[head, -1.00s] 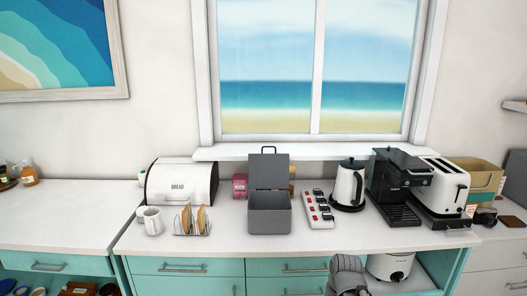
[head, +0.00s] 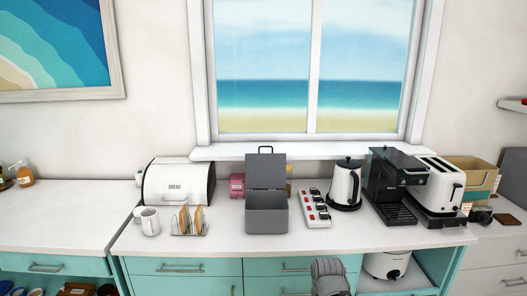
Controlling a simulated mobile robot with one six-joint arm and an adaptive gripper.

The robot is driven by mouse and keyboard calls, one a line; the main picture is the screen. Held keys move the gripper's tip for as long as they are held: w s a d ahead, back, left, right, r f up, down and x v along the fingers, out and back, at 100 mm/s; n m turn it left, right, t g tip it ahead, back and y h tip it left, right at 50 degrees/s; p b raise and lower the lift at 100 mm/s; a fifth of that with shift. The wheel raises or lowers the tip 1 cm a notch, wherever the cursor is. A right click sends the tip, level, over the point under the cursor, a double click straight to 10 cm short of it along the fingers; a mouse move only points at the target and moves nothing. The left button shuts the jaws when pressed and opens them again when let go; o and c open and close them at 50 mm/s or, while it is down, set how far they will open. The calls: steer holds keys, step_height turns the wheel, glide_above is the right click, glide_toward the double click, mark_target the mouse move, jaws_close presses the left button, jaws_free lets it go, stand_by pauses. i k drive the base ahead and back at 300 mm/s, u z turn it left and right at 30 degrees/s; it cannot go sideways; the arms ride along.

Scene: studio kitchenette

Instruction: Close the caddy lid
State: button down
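The caddy (head: 267,219) is a grey box on the white counter, below the window. Part of my arm shows at the bottom edge, in front of the teal drawers and below the counter's front edge. My gripper's fingers are not visible.
Left of the caddy are a toast rack (head: 189,220), a white mug (head: 150,221) and a bread bin (head: 178,181). Right are a power strip (head: 316,208), a kettle (head: 345,184), a coffee machine (head: 395,186) and a toaster (head: 439,188). The counter directly before the caddy is clear.

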mark_target(262, 170)
steer(key=k, duration=1.35)
steer(key=u, duration=0.5)
steer(key=i, duration=1.95)
steer(key=z, duration=0.5)
